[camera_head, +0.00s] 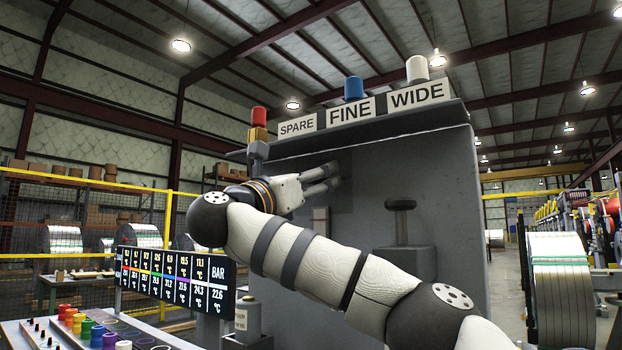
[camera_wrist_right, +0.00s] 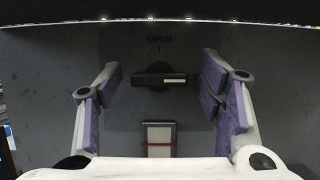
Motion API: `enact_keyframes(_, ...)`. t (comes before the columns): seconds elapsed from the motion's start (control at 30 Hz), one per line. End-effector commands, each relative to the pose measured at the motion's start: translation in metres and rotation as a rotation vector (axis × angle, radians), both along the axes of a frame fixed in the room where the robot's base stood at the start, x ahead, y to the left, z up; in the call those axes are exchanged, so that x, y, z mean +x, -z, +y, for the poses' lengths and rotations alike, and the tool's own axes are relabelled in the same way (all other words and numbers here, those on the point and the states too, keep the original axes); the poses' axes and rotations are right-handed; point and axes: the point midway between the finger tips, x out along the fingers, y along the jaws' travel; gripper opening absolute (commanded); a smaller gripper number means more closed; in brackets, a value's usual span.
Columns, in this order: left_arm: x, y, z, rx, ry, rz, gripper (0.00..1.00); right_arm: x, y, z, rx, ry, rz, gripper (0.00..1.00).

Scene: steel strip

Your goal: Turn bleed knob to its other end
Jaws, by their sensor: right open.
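In the right wrist view a dark knob (camera_wrist_right: 150,78) with a horizontal bar handle sits on a grey panel. A pale stripe marks the right half of the bar. In the head view my right gripper (camera_head: 327,180) points at the grey cabinet face; I cannot make out the knob there. My left gripper is not in view.
A pale box (camera_wrist_right: 158,139) with a red line is below the knob. A mushroom-shaped knob (camera_head: 401,204) stands on the cabinet to the right. A red-topped post (camera_head: 258,118), a display (camera_head: 175,280) and a button desk (camera_head: 90,335) are at the left.

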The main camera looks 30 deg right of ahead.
Motion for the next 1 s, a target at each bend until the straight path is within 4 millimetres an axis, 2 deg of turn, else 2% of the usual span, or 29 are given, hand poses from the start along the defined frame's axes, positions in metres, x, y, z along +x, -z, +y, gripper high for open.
enact_keyframes(0.13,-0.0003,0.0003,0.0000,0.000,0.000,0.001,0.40,0.0006,0.0009,0.0002,0.001,0.000,0.001,0.62)
enact_keyframes(0.3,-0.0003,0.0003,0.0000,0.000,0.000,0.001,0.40,0.0005,0.0009,0.0004,0.000,0.001,0.002,0.23)
enact_keyframes(0.37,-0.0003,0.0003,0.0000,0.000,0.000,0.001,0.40,0.0005,0.0010,0.0005,-0.001,0.001,0.002,0.13)
enact_keyframes(0.67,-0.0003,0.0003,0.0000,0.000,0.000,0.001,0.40,0.0001,0.0008,0.0001,-0.011,0.000,0.027,0.14)
enact_keyframes(1.0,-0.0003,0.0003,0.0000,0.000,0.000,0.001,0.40,-0.0013,0.0000,-0.0003,-0.095,0.000,0.230,0.14)
